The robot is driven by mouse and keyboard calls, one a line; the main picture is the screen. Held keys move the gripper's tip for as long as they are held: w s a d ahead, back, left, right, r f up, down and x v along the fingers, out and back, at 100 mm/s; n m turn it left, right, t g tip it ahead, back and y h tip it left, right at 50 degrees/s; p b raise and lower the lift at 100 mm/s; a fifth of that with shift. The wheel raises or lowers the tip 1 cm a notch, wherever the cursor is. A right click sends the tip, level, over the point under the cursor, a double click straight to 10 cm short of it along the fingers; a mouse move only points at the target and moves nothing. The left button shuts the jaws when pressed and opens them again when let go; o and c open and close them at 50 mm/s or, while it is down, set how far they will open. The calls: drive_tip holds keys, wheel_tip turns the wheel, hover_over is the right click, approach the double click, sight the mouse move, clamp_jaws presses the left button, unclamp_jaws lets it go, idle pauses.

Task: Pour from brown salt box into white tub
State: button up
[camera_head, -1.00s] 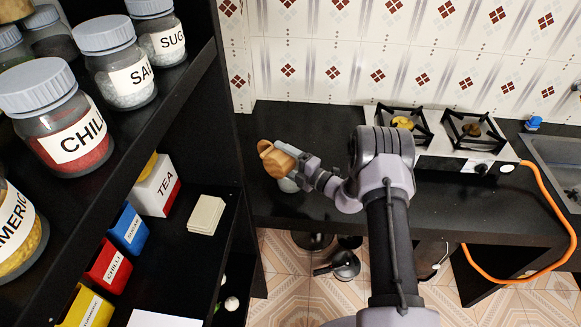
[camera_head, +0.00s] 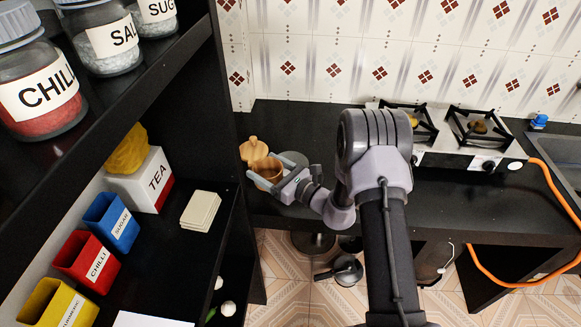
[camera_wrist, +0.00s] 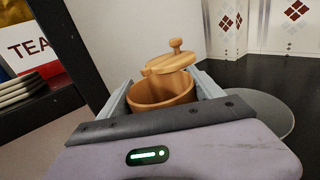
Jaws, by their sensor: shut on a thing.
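The brown salt box (camera_head: 267,171) is a round wooden pot, held about upright over the left part of the black counter. My gripper (camera_head: 270,168) is shut on its sides. In the wrist view the box (camera_wrist: 160,92) sits between the two fingers, with its open mouth showing. Its knobbed wooden lid (camera_wrist: 170,62) is off the mouth, at the far rim; I cannot tell if it is attached. A grey round shape (camera_head: 294,158) lies behind the gripper and shows as a flat disc (camera_wrist: 262,112) in the wrist view. I cannot make out the white tub clearly.
A dark shelf at the left holds labelled jars (camera_head: 40,85), a tea box (camera_head: 150,180), coloured tins (camera_head: 112,222) and a cream stack (camera_head: 201,210). A stove (camera_head: 460,150) with an orange hose stands right. The counter between is clear.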

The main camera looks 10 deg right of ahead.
drive_tip(key=shift+r, duration=0.1)
idle(0.4)
wheel_tip(320, 180, up, 4)
drive_tip(key=p, duration=0.3)
drive_tip(key=shift+r, duration=0.15)
drive_tip(key=shift+f, duration=0.2)
